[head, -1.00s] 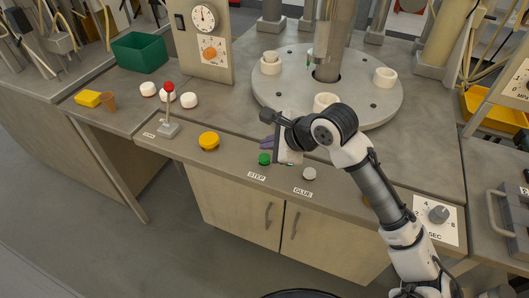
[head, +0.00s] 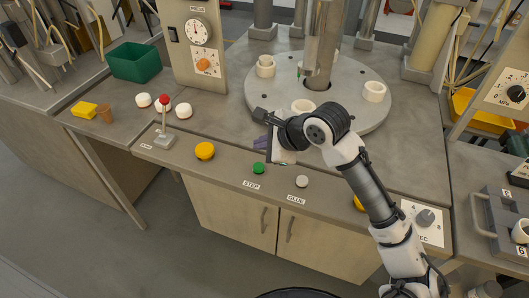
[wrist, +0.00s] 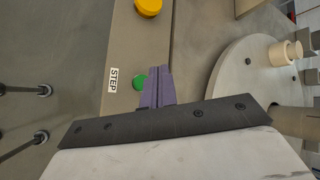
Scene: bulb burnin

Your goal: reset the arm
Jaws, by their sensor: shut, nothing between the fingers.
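My gripper (head: 264,143) is above the bench's front edge, close to the green STEP button (head: 258,168). In the wrist view its purple fingers (wrist: 157,88) are together with nothing between them, and they partly cover the green button (wrist: 139,82). My arm comes in from the lower right in the head view. I cannot tell the exact height of the fingers above the bench.
A round grey turntable (head: 350,116) with several white rings stands behind my gripper. A yellow button (head: 205,150), a red-topped lever (head: 164,122) and a green bin (head: 135,62) are to the left. A white GLUE button (head: 302,181) is to the right.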

